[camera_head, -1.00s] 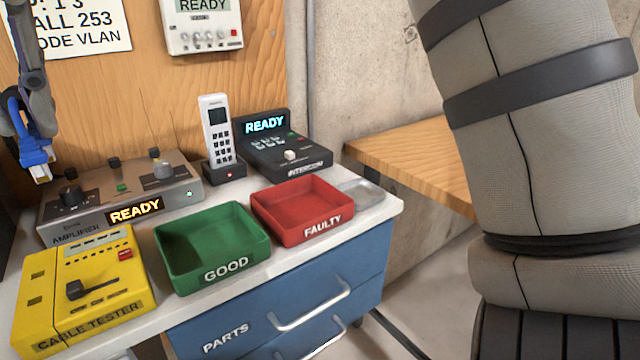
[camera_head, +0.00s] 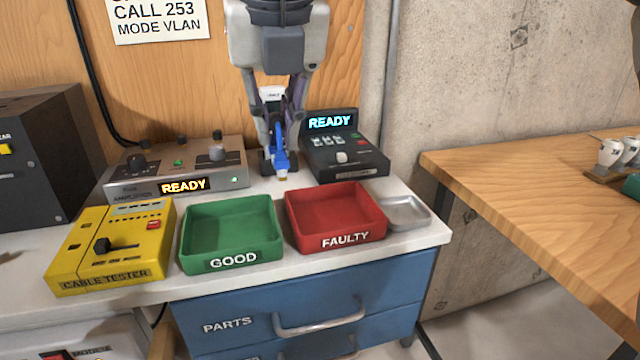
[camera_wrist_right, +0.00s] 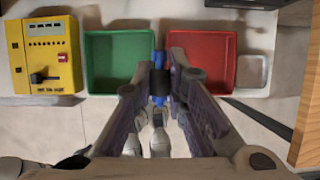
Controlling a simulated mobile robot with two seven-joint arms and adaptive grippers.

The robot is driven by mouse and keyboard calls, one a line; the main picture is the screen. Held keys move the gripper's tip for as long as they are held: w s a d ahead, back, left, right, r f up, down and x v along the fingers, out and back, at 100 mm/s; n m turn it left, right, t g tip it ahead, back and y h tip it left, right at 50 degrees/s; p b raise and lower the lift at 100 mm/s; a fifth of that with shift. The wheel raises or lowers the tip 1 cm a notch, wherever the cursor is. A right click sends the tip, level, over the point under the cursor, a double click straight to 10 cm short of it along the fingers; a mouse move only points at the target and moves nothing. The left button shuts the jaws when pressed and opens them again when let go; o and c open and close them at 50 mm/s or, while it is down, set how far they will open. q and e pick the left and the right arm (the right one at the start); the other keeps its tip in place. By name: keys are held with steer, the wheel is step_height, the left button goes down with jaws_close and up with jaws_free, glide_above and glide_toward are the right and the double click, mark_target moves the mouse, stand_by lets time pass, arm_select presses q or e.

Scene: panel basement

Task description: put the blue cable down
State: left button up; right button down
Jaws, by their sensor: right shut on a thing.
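My right gripper (camera_head: 279,141) is shut on the blue cable (camera_head: 280,148), whose blue plug end points down from the fingertips. In the head view it hangs in front of the phone and above the back of the bench, behind the green and red trays. In the right wrist view the blue cable (camera_wrist_right: 159,84) sits between the fingers (camera_wrist_right: 160,77), over the gap between the green tray (camera_wrist_right: 92,60) and the red tray (camera_wrist_right: 227,50). The green tray marked GOOD (camera_head: 273,257) and the red tray marked FAULTY (camera_head: 378,228) look empty. My left gripper is not in view.
A yellow cable tester (camera_head: 130,262) stands left of the green tray. Behind are an amplifier (camera_head: 238,170) and an intercom (camera_head: 350,164), both showing READY. A small grey dish (camera_head: 405,213) lies right of the red tray. A wooden table (camera_head: 510,185) stands further right.

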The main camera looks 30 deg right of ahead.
steer(key=d+f, duration=0.1)
steer(key=f, duration=0.1)
steer(key=d+f, duration=0.2)
steer(key=f, duration=0.1)
steer(key=d+f, duration=0.1)
steer(key=f, duration=0.2)
steer(key=shift+d+f, duration=0.15)
steer(key=shift+d, duration=0.2)
steer(key=shift+w+f, duration=0.1)
steer(key=shift+f, duration=0.15)
steer(key=shift+f, duration=0.2)
steer(key=shift+f, duration=0.4)
steer(key=c, duration=1.6)
jaws_free()
steer(key=v, duration=1.3)
